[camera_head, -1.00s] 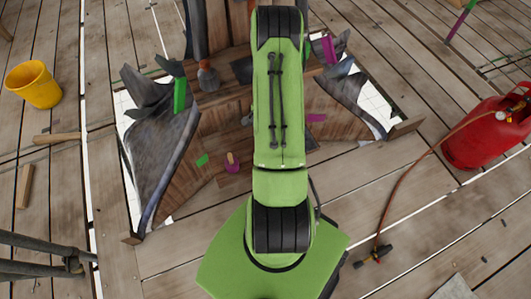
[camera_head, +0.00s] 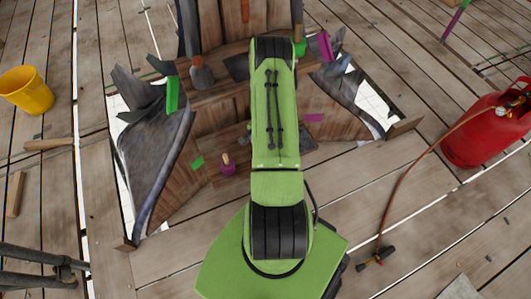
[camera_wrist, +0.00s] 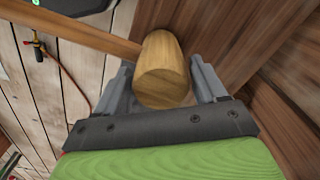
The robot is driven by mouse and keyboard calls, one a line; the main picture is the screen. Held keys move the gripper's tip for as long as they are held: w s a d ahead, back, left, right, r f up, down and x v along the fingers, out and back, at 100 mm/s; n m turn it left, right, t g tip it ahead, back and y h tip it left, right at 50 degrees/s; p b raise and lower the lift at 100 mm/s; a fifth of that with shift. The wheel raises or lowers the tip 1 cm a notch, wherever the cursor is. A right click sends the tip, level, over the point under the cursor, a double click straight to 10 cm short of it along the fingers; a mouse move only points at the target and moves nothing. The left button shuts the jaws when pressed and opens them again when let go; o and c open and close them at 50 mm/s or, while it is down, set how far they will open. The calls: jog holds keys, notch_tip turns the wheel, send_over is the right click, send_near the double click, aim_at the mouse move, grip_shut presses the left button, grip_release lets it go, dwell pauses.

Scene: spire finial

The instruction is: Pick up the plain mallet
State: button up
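The plain mallet (camera_wrist: 165,84) shows in the wrist view as a bare, light wooden cylinder head. Its handle (camera_wrist: 75,30) runs off to the upper left. My gripper (camera_wrist: 162,66) has its two grey fingers on either side of the head. They appear shut on it, with little or no gap at the tips. In the head view my green arm hides the gripper and this mallet.
A dark wooden spire frame with torn metal sheets (camera_head: 155,150) stands ahead. A red gas tank (camera_head: 482,135) with hose and torch (camera_head: 376,257) is right. Planks at lower right are mostly clear.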

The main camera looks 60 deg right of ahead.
jog(key=c, duration=0.7)
jog(key=shift+c, duration=0.2)
